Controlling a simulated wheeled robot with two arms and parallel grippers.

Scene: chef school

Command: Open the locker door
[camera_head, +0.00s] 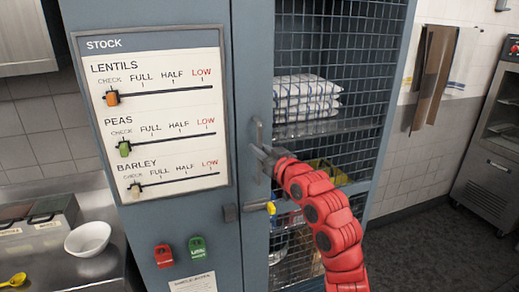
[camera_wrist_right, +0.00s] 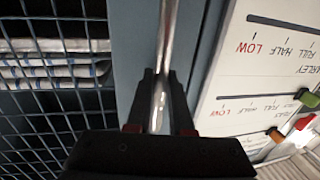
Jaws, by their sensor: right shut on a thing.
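The blue-grey locker has a wire-mesh door (camera_head: 345,50), which looks closed, in the middle of the head view. Its metal handle (camera_head: 257,128) is a vertical bar on the left edge of the door. My red right arm reaches in from the lower right, and its gripper (camera_head: 264,154) is at the handle. In the right wrist view the handle bar (camera_wrist_right: 166,35) runs between the two dark fingers of the gripper (camera_wrist_right: 158,105), which are shut on it. A latch with a yellow tip (camera_head: 270,208) sits below the handle. My left gripper is not in view.
A stock board (camera_head: 152,48) with sliders is on the panel left of the door. Folded striped cloths (camera_head: 306,90) lie on a shelf behind the mesh. A counter with a white bowl (camera_head: 88,238) stands left. Dark floor (camera_head: 440,245) is clear at right.

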